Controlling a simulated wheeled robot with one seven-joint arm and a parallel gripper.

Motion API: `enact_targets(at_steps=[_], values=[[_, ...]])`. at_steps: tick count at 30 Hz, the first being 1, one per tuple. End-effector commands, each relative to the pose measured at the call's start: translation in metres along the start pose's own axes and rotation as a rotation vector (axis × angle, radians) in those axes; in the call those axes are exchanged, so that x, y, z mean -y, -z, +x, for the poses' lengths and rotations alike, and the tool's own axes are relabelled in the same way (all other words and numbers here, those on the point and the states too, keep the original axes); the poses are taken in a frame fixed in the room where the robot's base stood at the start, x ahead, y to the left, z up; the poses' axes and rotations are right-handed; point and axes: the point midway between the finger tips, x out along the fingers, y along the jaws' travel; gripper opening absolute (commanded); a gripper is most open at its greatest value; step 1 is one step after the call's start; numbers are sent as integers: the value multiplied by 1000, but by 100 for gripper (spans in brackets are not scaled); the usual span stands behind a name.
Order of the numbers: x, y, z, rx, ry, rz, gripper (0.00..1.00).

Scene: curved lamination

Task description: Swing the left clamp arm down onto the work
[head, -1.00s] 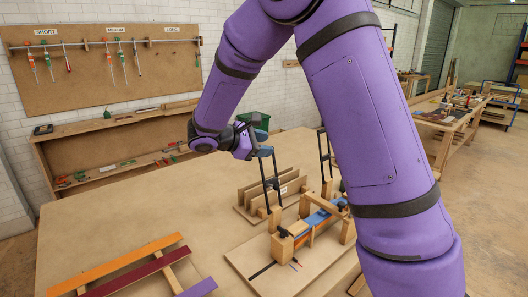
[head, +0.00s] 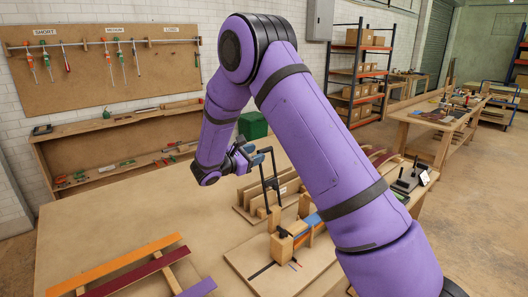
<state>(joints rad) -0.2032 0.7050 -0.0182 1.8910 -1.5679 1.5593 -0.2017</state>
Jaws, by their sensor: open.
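The left clamp arm (head: 270,184) is a black frame standing raised and near upright over the wooden fixture (head: 284,245). The work, with a blue strip (head: 312,220) on it, lies along the fixture and is partly hidden by my arm. My gripper (head: 262,155) is open at the top end of the left clamp arm, with its blue-grey fingers close to it. I cannot tell whether they touch it. The right clamp arm is hidden behind my arm.
A slotted wooden rack (head: 243,193) stands just behind the fixture. Coloured strips (head: 130,262) lie on crosspieces at the front left of the table (head: 120,205). A green box (head: 253,125) is behind my gripper. The table's left middle is clear.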

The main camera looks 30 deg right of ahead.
Motion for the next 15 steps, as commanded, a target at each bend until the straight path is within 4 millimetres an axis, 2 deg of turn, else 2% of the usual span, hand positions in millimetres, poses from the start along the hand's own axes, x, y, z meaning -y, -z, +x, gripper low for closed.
enact_targets(at_steps=[1,6,15], values=[[0,0,10,1,2,0,45],[0,0,31,0,2,0,45],[0,0,44,0,0,0,45]])
